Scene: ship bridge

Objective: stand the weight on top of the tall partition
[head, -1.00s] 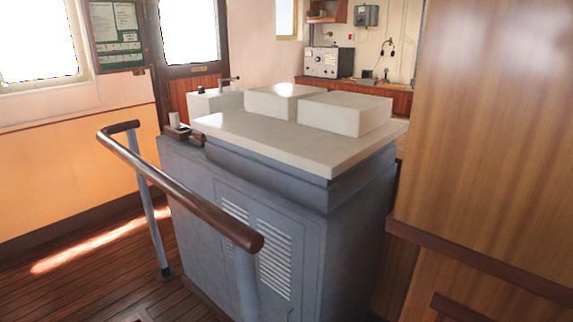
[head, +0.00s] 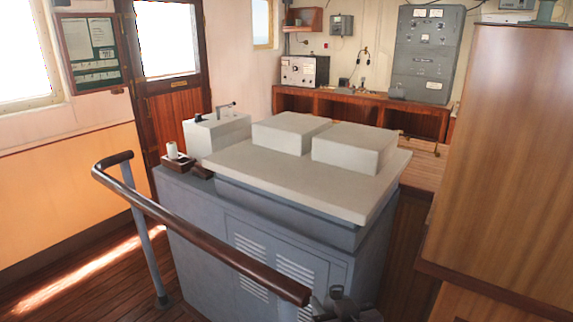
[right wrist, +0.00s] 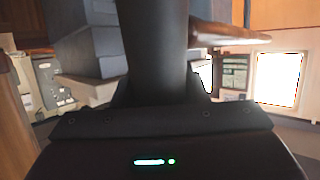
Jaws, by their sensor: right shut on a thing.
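My right gripper (head: 340,307) is at the bottom edge of the head view, partly cut off, beside the end of the handrail. It is shut on a small dark grey thing, which looks like the weight (head: 337,292); only a little of it shows. In the right wrist view my dark hand fills the middle, and the held thing cannot be told apart there. The tall partition (head: 505,150) is the wood-panelled block at the right, with a flat top edge. My gripper is low and left of it, apart from it. My left gripper is not in view.
A grey console (head: 270,240) with a pale top stands in the middle. A brown handrail (head: 215,245) runs in front of it. A greenish fitting (head: 545,10) shows at the partition's far top edge. A counter (head: 360,97) with equipment lines the back wall.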

